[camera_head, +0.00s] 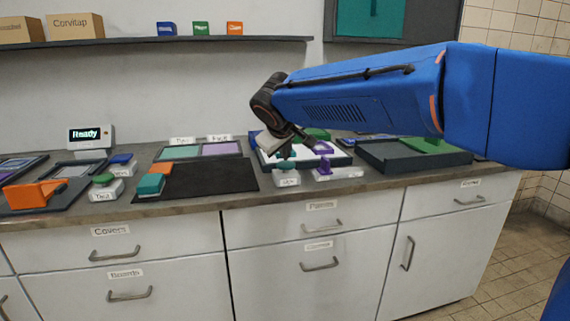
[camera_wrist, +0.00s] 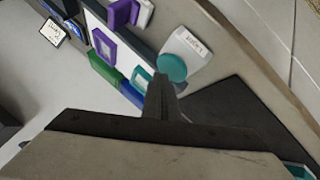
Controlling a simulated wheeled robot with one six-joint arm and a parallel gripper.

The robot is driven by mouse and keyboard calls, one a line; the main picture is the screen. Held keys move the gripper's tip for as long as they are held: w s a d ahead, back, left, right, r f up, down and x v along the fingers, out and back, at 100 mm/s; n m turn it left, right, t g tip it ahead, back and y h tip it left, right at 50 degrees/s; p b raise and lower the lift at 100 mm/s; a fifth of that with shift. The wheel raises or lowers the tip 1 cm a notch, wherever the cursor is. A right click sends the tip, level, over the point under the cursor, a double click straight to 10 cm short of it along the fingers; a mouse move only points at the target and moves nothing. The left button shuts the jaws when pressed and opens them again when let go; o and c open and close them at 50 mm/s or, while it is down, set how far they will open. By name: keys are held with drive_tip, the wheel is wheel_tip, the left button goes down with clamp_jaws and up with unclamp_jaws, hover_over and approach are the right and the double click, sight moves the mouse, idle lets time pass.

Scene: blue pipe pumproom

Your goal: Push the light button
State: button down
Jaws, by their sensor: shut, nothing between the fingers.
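A white button box with a round teal button stands on the counter, and its small label seems to read "Light". In the head view the box (camera_head: 286,179) is below my gripper (camera_head: 285,153), which points down just above the teal button. In the wrist view the teal button (camera_wrist: 173,67) is right beside the tips of my gripper (camera_wrist: 160,80). The fingers are shut with nothing between them. I cannot tell whether they touch the button.
A white lit tray (camera_wrist: 118,58) with purple, green and teal pieces lies beside the box. A dark mat (camera_head: 205,177) is to the left. A green-topped button box (camera_head: 104,187) and a "Ready" display (camera_head: 90,136) stand farther left. A dark tray (camera_head: 390,158) is right.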

sight(285, 165)
drive_tip(key=shift+r, duration=3)
drive_tip(key=s+d+f+m+g, duration=0.15)
drive_tip(key=s+d+f, duration=0.25)
drive_tip(key=s+d, duration=0.55)
drive_tip(key=s+d+f+m+g, duration=0.15)
drive_tip(key=s+d+f, duration=0.4)
drive_tip(key=d, duration=0.75)
drive_tip(key=s+d+f+m, duration=0.2)
drive_tip(key=s+d+f, duration=0.3)
drive_tip(key=s+f, duration=0.3)
drive_tip(key=s+d+f+m+g, duration=0.1)
drive_tip(key=s+d+f+m, duration=0.2)
drive_tip(key=s, duration=1.2)
wheel_tip(285, 165, down, 5)
drive_tip(key=shift+s+d+f+m, duration=0.2)
drive_tip(key=shift+s+d+m, duration=0.1)
drive_tip(key=shift+d, duration=0.7)
